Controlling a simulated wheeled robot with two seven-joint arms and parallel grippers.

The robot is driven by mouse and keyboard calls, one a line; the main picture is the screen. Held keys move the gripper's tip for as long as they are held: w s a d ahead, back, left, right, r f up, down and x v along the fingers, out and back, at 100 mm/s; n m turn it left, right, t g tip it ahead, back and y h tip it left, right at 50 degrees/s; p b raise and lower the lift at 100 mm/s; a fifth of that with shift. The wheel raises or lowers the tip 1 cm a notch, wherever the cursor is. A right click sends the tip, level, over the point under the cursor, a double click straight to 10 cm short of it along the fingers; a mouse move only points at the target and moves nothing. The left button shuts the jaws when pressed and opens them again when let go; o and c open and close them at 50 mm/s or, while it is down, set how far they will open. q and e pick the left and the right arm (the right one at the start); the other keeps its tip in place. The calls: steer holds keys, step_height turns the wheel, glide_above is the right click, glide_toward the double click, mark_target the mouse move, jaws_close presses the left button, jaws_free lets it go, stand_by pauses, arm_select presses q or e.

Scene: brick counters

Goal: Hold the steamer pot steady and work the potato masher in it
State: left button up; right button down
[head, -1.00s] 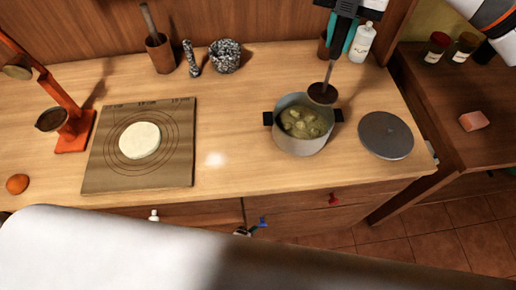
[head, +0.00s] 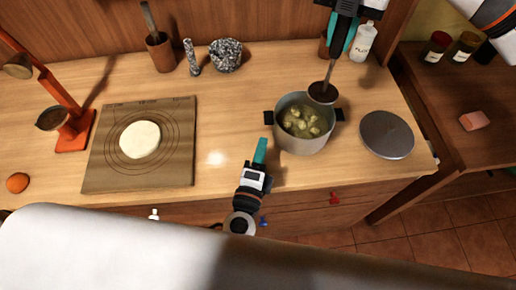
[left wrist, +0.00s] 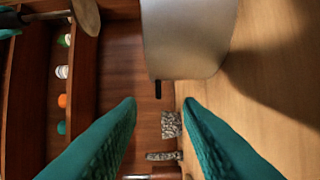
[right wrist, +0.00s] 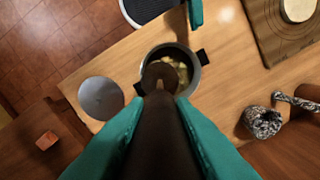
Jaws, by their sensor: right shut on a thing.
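The grey steamer pot (head: 303,142) stands on the wooden counter with pale potato chunks (head: 302,121) inside and a dark handle on each side. Its metal wall also fills the top of the left wrist view (left wrist: 188,40). My right gripper (head: 342,38) is shut on the potato masher (head: 322,93), whose round dark head hangs above the pot's right back rim. The masher's dark handle (right wrist: 160,130) runs between the fingers in the right wrist view. My left gripper (head: 260,151) is at the pot's left front, its fingers apart and empty, not touching the pot.
A flat round lid (head: 387,135) lies right of the pot. A board with dough (head: 139,140) lies to the left. A mortar (head: 225,55), a pestle (head: 191,58) and a white bottle (head: 363,42) stand at the back. Counter between board and pot is clear.

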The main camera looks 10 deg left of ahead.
mark_target(268, 112)
arm_select(q)
steer(key=shift+w+a+r+n, duration=0.1)
steer(key=shift+w+a+n, duration=0.15)
steer(key=shift+a+n, duration=0.1)
steer(key=shift+w+y, duration=0.3)
steer(key=w, duration=1.1)
steer(key=shift+d, duration=0.25)
steer(key=shift+c, duration=0.5)
jaws_close()
